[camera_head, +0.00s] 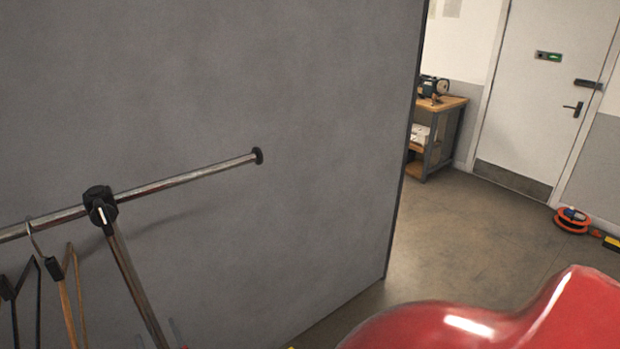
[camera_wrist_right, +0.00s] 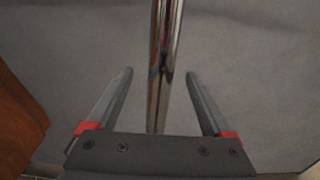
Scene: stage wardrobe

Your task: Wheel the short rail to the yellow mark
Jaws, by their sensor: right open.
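The short rail (camera_head: 190,176) is a chrome bar with a black end cap, in front of a grey panel at the left of the head view. A black clamp joins it to a slanting chrome post (camera_head: 133,277). Only the tips of my right gripper (camera_head: 158,339) show at the bottom edge, near the post. In the right wrist view, my right gripper (camera_wrist_right: 160,85) is open, with a chrome tube (camera_wrist_right: 158,100) between its fingers and gaps on both sides. The yellow mark is not clearly visible; a speck of yellow shows at the bottom edge. My left gripper is out of view.
Hangers (camera_head: 66,300) hang on the rail at the left. The grey panel (camera_head: 300,90) stands behind it. Open floor (camera_head: 450,245) lies to the right, with a workbench (camera_head: 440,105), a white door (camera_head: 540,100) and an orange cable reel (camera_head: 571,220) beyond.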

